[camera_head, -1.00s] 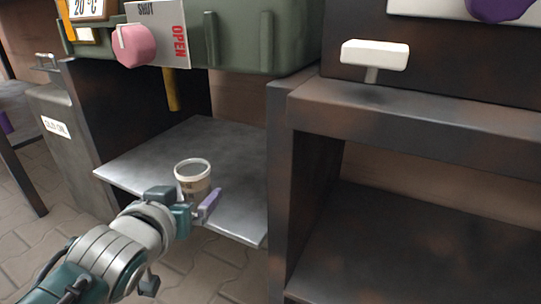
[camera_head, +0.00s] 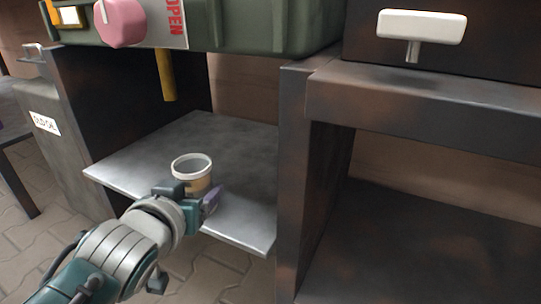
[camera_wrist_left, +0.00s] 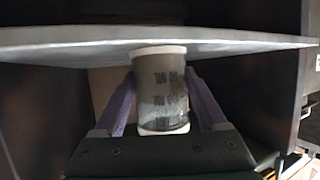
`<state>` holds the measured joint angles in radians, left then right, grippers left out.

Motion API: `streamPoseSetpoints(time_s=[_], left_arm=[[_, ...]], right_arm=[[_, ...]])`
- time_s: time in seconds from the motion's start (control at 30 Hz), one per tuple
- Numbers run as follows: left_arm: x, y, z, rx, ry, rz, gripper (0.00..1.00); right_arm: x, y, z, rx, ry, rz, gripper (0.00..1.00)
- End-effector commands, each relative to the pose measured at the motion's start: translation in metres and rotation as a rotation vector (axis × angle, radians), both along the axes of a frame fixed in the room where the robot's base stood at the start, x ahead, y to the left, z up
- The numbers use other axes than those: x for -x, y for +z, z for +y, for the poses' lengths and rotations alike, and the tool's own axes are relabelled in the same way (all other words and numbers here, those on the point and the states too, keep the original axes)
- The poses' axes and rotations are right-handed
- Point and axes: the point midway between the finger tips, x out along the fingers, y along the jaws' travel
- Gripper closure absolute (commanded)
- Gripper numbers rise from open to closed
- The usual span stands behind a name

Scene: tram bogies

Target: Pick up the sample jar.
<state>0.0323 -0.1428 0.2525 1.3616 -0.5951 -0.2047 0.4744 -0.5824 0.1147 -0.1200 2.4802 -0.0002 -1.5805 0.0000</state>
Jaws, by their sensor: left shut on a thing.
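The sample jar (camera_head: 192,168) is a small round cup with a pale rim, open at the top, at the metal shelf (camera_head: 130,165) in the head view. In the left wrist view the jar (camera_wrist_left: 162,92) shows dark printed marks on its side. My left gripper (camera_head: 198,198) is shut on the jar, with one purple finger (camera_wrist_left: 118,106) on each side of it. The jar's lower part is hidden by the gripper in the head view. I cannot tell whether it touches the shelf. My right gripper is not in view.
A green housing (camera_head: 250,25) with a pink knob (camera_head: 119,22) overhangs the shelf, and a yellow rod (camera_head: 166,75) hangs below it. A dark upright (camera_head: 303,170) stands right of the shelf. A grey bin (camera_head: 55,140) stands at the left. The shelf behind the jar is clear.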

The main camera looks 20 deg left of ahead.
Motion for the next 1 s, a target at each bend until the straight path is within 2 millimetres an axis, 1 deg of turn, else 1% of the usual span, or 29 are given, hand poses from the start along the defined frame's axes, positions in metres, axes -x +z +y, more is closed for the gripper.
streamPoseSetpoints(time_s=[0.03, 0.07, 0.43, 0.47, 0.77, 1.0], left_arm=[[-0.001, 0.001, 0.000, -0.001, 0.000, -0.002, 0.44], [-0.001, 0.001, 0.000, -0.001, 0.000, -0.002, 0.47], [-0.001, 0.001, 0.000, -0.001, 0.000, -0.003, 0.89], [-0.001, 0.002, 0.000, -0.001, -0.001, -0.005, 0.90], [-0.001, 0.003, 0.000, -0.001, -0.001, -0.004, 0.90], [-0.002, 0.013, 0.002, -0.002, -0.001, -0.004, 0.90]], right_arm=[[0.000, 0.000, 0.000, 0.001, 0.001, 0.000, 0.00], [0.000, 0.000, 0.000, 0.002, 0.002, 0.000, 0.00], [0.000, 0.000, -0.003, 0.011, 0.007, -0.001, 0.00], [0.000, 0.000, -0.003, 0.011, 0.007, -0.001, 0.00], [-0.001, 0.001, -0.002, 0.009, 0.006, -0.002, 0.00], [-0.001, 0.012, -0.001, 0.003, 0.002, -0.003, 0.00]])
